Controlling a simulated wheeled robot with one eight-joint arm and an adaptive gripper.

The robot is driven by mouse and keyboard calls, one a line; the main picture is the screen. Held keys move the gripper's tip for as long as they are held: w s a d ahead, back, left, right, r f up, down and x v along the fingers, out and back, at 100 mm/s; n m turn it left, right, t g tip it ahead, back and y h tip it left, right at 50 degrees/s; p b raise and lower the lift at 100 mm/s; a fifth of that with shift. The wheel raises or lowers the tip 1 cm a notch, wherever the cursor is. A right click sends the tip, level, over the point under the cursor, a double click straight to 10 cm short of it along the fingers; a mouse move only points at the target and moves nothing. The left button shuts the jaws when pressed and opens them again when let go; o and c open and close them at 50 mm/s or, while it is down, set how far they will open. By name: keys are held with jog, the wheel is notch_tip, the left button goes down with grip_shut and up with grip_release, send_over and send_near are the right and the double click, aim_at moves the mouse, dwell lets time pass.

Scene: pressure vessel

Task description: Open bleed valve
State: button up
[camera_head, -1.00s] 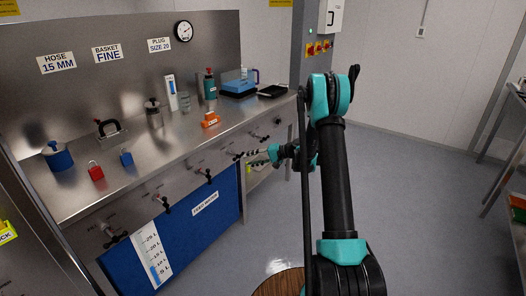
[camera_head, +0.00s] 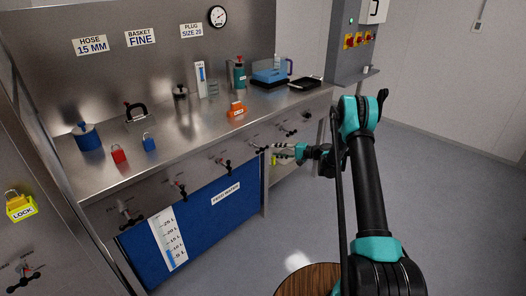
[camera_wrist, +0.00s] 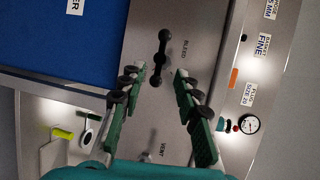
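The bleed valve handle (camera_wrist: 162,58) is a dark bar with round ends on the steel panel, with the label BLEED (camera_wrist: 185,49) beside it in the wrist view. My gripper (camera_wrist: 159,76) is open and empty. Its two green fingers with dark pads point at the handle, one on each side of its line. The handle lies just beyond the fingertips, and I see no contact. In the head view my gripper (camera_head: 272,151) is at the bench's front panel, right of the blue tank front. The bleed handle is hard to make out there.
A VENT label (camera_wrist: 153,156) and part of its valve lie near my gripper's base in the wrist view. Other valve handles (camera_head: 224,163) line the panel. A blue feed water panel (camera_head: 215,210) is below left. Open floor (camera_head: 440,180) lies to the right.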

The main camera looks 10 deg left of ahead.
aim_at(262, 149)
jog(key=x, duration=0.8)
jog(key=shift+a, duration=0.2)
jog(key=shift+c, duration=0.6)
jog(key=shift+f, duration=0.1)
grip_shut()
